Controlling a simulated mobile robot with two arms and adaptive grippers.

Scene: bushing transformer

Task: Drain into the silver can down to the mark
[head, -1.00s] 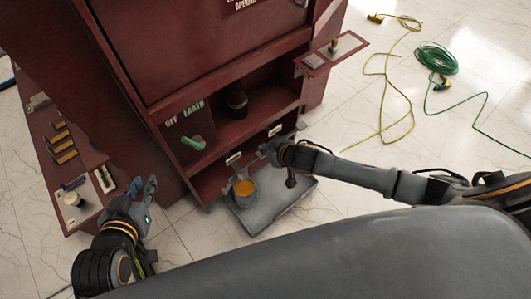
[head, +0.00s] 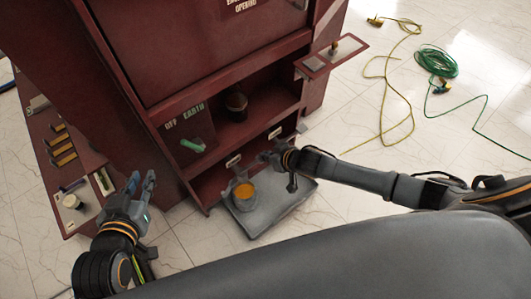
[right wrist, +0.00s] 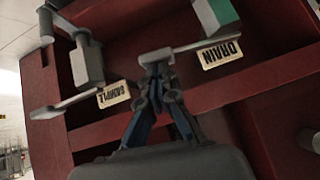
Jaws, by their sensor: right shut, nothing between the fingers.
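A silver can (head: 243,205) with orange-brown liquid inside stands on a grey tray (head: 285,207) in front of the dark red cabinet. I cannot make out a level mark on it. My right gripper (head: 266,157) is beside the valves above the can. My left gripper (head: 140,181) is open and empty.
The cabinet's lower shelf holds a dark round part (head: 236,102) and an OFF/EARTH panel with a green handle (head: 192,145). A side shelf (head: 85,212) at left carries small items. Yellow (head: 383,90) and green (head: 437,60) cables lie on the floor at upper right.

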